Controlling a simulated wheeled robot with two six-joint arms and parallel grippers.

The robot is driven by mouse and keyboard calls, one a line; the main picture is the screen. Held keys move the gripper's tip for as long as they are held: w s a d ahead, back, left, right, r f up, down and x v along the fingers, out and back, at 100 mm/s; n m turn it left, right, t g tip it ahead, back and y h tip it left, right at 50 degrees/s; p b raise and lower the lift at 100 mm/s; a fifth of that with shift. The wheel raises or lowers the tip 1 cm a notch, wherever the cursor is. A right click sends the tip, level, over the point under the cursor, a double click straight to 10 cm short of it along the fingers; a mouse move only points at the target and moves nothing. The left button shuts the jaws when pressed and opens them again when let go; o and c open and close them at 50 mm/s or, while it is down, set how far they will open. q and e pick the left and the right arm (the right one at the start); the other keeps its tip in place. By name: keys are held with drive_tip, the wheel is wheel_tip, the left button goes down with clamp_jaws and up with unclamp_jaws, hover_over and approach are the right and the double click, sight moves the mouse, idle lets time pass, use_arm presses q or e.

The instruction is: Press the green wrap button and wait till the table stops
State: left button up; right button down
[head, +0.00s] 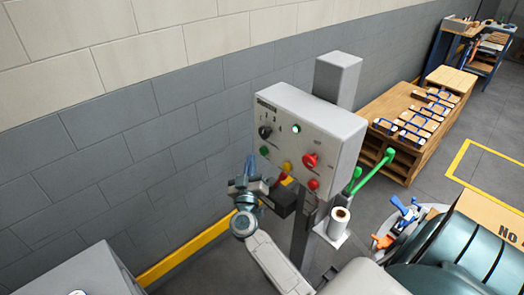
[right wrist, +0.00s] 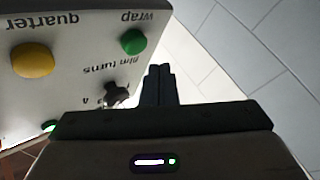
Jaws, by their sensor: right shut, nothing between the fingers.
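The green wrap button (head: 264,151) is on the front of a light grey control box (head: 325,125) on a post. In the right wrist view the green button (right wrist: 132,41) shows upside down beside its "wrap" label, with nothing covering it. My right gripper (head: 250,161) is shut and empty, just left of the box's front face. In the right wrist view its closed fingertips (right wrist: 159,70) point toward the box's edge, to the right of and below the button, apart from it in the picture. My left gripper is not in view. A green lamp (head: 296,128) on the box is lit.
A yellow quarter button (right wrist: 33,60) and a dark film-turns knob (right wrist: 117,93) are near the green button. A red knob (head: 310,160) is further right. A white roll (head: 340,216) stands by the post. A block wall (head: 150,120) is behind. A wooden bench (head: 420,125) stands at the right.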

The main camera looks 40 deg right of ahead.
sight(264, 151)
drive_tip(key=shift+d, duration=0.65)
drive_tip(key=shift+r+p, duration=0.1)
drive_tip(key=shift+p, duration=0.2)
idle(1.3)
drive_tip(key=shift+d+p, duration=0.45)
drive_tip(key=shift+p, duration=0.2)
